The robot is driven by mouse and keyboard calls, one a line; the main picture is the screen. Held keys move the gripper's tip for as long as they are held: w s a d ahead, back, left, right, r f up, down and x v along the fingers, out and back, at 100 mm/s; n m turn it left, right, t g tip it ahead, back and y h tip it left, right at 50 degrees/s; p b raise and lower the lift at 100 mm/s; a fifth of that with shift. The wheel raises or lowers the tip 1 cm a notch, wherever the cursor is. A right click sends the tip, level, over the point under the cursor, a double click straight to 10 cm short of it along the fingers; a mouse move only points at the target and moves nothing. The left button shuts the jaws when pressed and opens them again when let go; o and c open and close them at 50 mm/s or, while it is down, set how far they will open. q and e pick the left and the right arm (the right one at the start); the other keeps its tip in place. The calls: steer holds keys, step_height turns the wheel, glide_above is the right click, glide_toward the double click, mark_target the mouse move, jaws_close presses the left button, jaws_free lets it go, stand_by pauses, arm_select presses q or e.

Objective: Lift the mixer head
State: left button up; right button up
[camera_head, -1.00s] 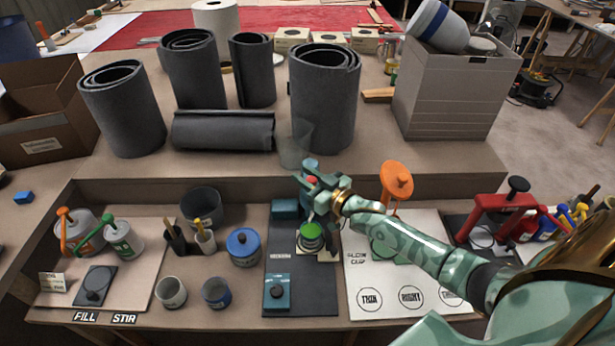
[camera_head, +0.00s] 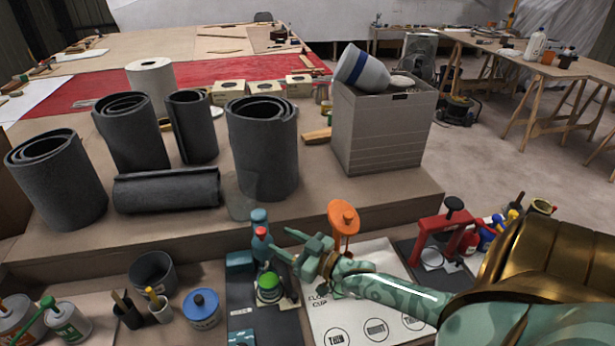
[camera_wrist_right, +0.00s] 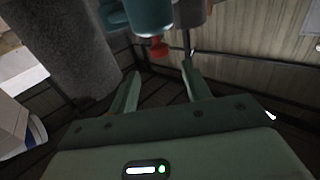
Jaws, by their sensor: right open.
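The mixer is a small teal machine whose upright head (camera_head: 260,240) carries a red knob (camera_head: 261,231), left of centre in the head view. A green-topped piece (camera_head: 268,281) shows low in front of it. My right gripper (camera_head: 281,243) is open and empty just right of the mixer head, fingers pointing at it. In the right wrist view, the teal head (camera_wrist_right: 150,14) hangs at the top and its red knob (camera_wrist_right: 158,46) shows beyond the fingertips (camera_wrist_right: 162,68), in line with the gap. I cannot tell if anything touches. My left gripper is not in view.
An orange-topped stand (camera_head: 343,216) rises close behind my right gripper. A red press (camera_head: 445,235) stands further right. Dark rolls (camera_head: 262,150) and a grey bin (camera_head: 385,130) stand on the raised shelf behind. A blue-lidded jar (camera_head: 201,308) sits left of the mixer.

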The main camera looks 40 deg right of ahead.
steer(key=v, duration=0.6)
steer(key=shift+s+p, duration=0.25)
steer(key=shift+p, duration=0.05)
